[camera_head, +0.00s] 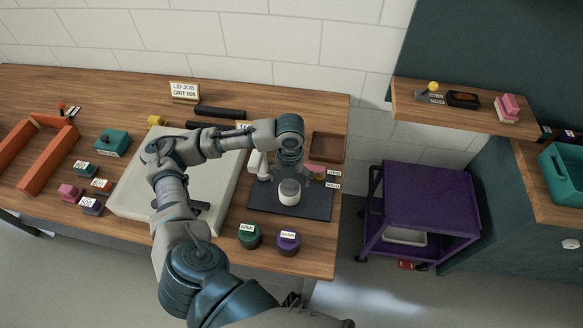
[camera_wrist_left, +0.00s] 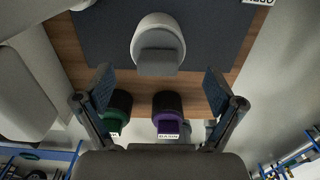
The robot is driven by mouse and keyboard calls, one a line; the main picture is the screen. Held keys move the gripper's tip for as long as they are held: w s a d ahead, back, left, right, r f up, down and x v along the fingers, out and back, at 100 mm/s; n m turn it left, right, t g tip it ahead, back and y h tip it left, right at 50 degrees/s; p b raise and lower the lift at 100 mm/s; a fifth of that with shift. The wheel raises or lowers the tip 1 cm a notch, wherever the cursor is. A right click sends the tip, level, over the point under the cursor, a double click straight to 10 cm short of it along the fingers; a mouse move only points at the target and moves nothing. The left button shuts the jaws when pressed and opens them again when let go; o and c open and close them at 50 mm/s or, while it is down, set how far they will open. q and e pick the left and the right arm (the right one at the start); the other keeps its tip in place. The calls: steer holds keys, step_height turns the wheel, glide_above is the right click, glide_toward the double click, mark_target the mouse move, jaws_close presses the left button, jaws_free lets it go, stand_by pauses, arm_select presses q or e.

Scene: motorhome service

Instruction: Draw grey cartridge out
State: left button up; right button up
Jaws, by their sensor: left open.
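A grey block, which I take to be the grey cartridge (camera_wrist_left: 158,63), sits at the front of a rounded white housing (camera_wrist_left: 158,30) in the left wrist view. The white housing (camera_head: 289,192) stands on a dark mat (camera_head: 262,200) in the head view, where I cannot make out the cartridge apart from it. My left gripper (camera_wrist_left: 160,88) is open and empty, its fingers spread to either side of the cartridge's near end. In the head view the left gripper (camera_head: 289,170) hangs above the housing, its fingers hard to see. My right gripper is not in view.
A green-topped knob (camera_head: 249,236) and a purple one (camera_head: 288,242) stand near the bench's front edge. A pale slab (camera_head: 131,190) lies left of the mat, and a wooden tray (camera_head: 327,147) behind it. A purple cart (camera_head: 430,197) stands to the right.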

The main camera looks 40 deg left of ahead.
mark_target(290, 181)
arm_select(q)
steer(key=f, duration=0.3)
steer(key=shift+a+f, duration=0.15)
steer(key=shift+a, duration=0.25)
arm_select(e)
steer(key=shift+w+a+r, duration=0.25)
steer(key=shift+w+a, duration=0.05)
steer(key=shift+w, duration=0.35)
arm_select(q)
steer(key=shift+d, duration=0.25)
steer(key=shift+c, duration=0.3)
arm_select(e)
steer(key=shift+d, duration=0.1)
